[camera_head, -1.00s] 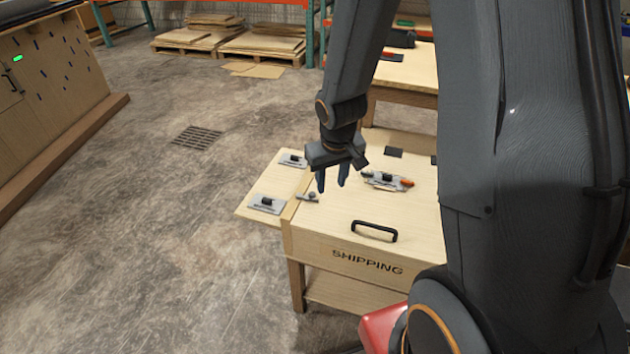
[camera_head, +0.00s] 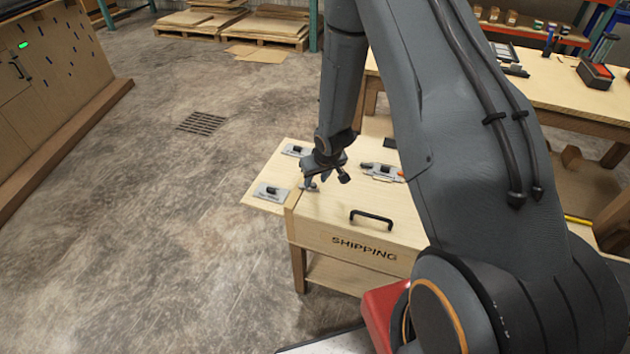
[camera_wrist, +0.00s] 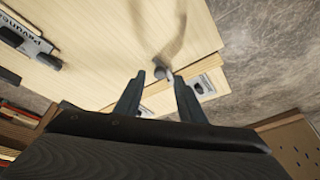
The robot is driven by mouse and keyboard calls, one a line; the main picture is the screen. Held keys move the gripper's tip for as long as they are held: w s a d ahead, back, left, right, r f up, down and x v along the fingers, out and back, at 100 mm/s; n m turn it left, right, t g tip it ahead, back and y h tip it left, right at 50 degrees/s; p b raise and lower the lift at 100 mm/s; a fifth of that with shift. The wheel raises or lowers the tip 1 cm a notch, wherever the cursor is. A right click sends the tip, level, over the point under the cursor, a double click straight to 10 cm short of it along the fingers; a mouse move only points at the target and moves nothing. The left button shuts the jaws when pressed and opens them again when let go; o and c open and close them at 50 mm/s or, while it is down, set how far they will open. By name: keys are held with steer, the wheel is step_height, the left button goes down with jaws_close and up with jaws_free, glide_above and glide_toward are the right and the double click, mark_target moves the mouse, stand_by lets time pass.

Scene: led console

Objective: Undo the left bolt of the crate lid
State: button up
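The wooden crate (camera_head: 345,205) is marked SHIPPING, and its lid has a black handle (camera_head: 371,219). A small grey bolt (camera_head: 309,186) sits at the lid's left edge, beside a side board, partly hidden by my fingers in the head view. In the wrist view its rounded knob (camera_wrist: 163,72) shows between and slightly beyond the fingertips. My gripper (camera_head: 312,180) points down over this left edge. In the wrist view my gripper (camera_wrist: 160,82) has its two fingers apart, with nothing held. I cannot tell whether a finger touches the knob.
Two grey plates with black knobs, one near (camera_head: 271,192) and one far (camera_head: 297,150), lie on the side board (camera_head: 252,200) left of the crate. A workbench (camera_head: 560,95) stands behind.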

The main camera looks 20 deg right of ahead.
steer(key=shift+x, duration=1.15)
jaws_close()
